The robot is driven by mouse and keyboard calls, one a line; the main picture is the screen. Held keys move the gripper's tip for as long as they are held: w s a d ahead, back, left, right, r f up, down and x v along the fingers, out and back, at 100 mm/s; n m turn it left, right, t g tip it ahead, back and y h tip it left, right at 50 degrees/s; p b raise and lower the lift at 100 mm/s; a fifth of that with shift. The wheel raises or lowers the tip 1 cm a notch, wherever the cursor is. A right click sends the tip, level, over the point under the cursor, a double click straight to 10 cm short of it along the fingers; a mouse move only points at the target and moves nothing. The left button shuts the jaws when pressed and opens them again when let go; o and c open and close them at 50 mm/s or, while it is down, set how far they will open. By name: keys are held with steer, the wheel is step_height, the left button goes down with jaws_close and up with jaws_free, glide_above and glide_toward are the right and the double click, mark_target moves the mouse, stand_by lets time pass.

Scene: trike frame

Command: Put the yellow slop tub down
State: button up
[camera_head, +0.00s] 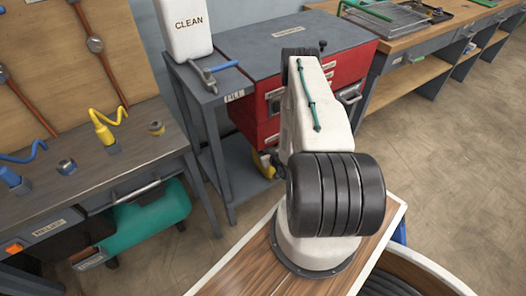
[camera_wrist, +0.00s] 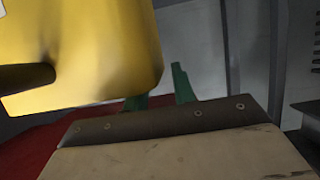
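The yellow slop tub (camera_wrist: 90,50) fills the upper left of the wrist view, very close to the camera and cut off by the frame. A dark shape lies across its left side. My gripper's two green fingers (camera_wrist: 160,92) show just beyond the tub's lower right edge. The tub covers part of the left finger. I cannot tell whether the fingers grip the tub or only stand beside it. In the head view, a small yellow piece (camera_head: 262,165), probably the tub, shows low behind my arm, by the red cabinet. My gripper is hidden there.
A red drawer cabinet (camera_head: 290,98) with a dark top stands behind my arm. Left of it, a grey stand (camera_head: 228,88) carries a white "CLEAN" jug (camera_head: 186,28) and has a lower shelf (camera_head: 238,172). A workbench (camera_head: 85,160) with a teal tank (camera_head: 145,218) is left. Floor is open at right.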

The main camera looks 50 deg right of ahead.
steer(key=shift+r, duration=0.15)
steer(key=v, duration=1.2)
